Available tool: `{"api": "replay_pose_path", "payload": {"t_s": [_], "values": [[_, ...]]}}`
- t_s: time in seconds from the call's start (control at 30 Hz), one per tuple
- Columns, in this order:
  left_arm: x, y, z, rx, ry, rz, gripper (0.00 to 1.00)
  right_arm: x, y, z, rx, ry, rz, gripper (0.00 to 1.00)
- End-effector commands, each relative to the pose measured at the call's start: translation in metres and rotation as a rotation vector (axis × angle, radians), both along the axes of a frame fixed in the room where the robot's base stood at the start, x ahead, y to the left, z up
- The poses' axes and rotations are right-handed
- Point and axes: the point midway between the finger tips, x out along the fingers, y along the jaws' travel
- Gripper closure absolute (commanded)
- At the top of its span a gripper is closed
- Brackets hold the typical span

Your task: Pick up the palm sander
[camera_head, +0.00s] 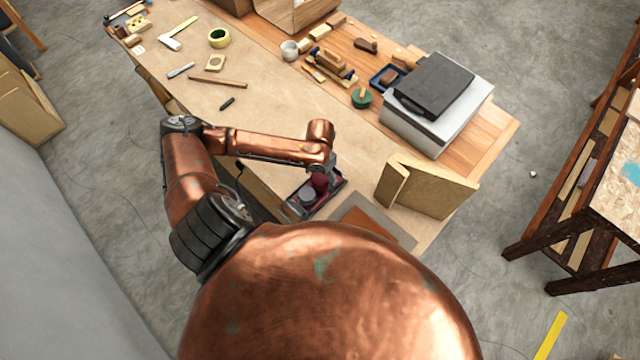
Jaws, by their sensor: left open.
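A dark red and grey tool that looks like the palm sander (319,183) sits in a dark tray (298,208) at the near edge of the workbench, in the head view. My left arm comes in from the left and bends down over it. My left gripper (325,171) is right above the sander, small and partly hidden by my wrist. It is open, and I cannot tell whether its fingers touch the sander. My right gripper is out of view.
An upright plywood piece (430,190) stands right of the tray, and a flat grey and brown board (372,223) lies nearer. A black case on a pale box (432,122) stands farther right. Small tools lie along the far bench, with bare surface (285,105) between.

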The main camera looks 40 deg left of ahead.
Motion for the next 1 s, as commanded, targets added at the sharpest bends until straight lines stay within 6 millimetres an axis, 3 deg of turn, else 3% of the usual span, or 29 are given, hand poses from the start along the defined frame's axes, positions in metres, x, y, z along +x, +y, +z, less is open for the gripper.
{"api": "replay_pose_path", "payload": {"t_s": [0.3, 1.0], "values": [[-0.0009, 0.0005, -0.0053, 0.000, 0.000, 0.002, 0.30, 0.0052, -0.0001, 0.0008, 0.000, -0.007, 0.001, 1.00], [-0.0006, 0.0004, -0.0048, 0.000, 0.000, 0.002, 0.78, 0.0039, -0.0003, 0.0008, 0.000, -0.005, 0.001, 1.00]]}}
